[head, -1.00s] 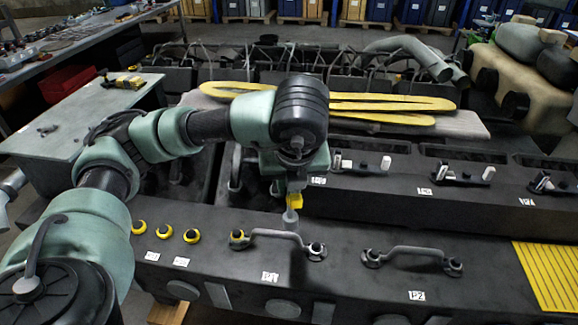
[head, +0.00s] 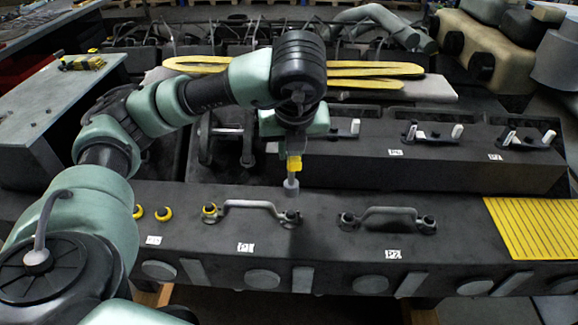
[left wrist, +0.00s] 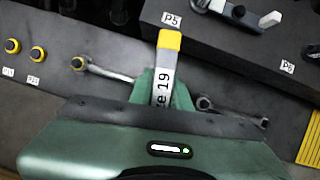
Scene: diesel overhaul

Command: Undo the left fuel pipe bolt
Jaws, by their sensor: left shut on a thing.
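My left gripper (head: 293,149) is shut on a socket tool (head: 292,185) with a yellow band and a grey end, pointing down. In the left wrist view the tool (left wrist: 163,80) shows part of a label, "ze 19". The left fuel pipe (head: 250,204) is a grey bar on the front block. Its left end bolt (head: 209,212) wears a yellow ring; its right end bolt (head: 290,217) is dark. The tool's end appears just above and behind the right bolt, with a small gap in the picture. My right gripper is not in view.
A second fuel pipe (head: 388,213) lies to the right, before a yellow ribbed mat (head: 535,238). A raised rear block (head: 420,165) carries white-handled parts behind the tool.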

